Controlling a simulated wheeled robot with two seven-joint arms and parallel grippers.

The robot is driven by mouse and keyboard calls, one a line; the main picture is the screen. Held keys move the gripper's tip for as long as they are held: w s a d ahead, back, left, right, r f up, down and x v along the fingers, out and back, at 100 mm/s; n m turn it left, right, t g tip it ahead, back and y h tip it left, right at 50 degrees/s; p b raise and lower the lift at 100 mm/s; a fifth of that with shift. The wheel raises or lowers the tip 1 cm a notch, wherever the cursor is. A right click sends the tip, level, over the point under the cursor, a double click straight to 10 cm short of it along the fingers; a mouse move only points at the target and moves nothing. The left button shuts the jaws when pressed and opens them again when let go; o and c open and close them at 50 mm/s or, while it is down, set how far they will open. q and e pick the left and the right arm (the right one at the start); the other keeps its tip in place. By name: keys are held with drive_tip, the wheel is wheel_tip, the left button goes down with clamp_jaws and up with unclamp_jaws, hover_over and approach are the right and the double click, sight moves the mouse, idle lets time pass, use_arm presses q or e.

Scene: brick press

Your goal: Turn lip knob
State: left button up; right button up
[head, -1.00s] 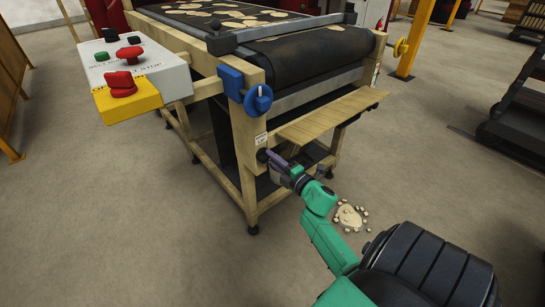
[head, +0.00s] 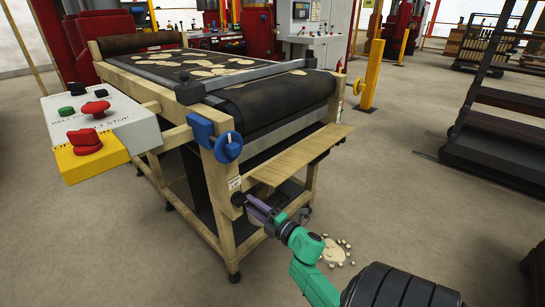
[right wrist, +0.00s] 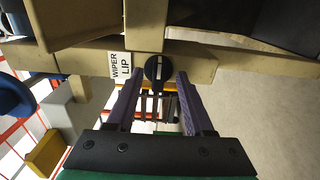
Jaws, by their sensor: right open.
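The lip knob (right wrist: 158,69) is a small black round knob with a pale line, on a wooden beam beside a "WIPER LIP" label (right wrist: 121,65). In the head view the dark knob (head: 238,200) sits low on the machine's front corner post. My right gripper (right wrist: 159,84) is open, with one purple finger to each side of the knob and a visible gap on both sides. In the head view the right gripper (head: 250,203) points at the knob. I cannot tell how far the fingertips reach over it. My left gripper is not in view.
A blue handwheel (head: 228,147) is on the post above the knob. A wooden shelf (head: 290,160) juts out above my right gripper. A control box (head: 100,132) with red and green buttons stands at left. Crumbs (head: 333,252) lie on the floor. Open floor lies to the right.

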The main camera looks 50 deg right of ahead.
drive_tip(key=s, duration=1.1)
drive_tip(key=shift+s+a, duration=0.15)
drive_tip(key=shift+s, duration=0.15)
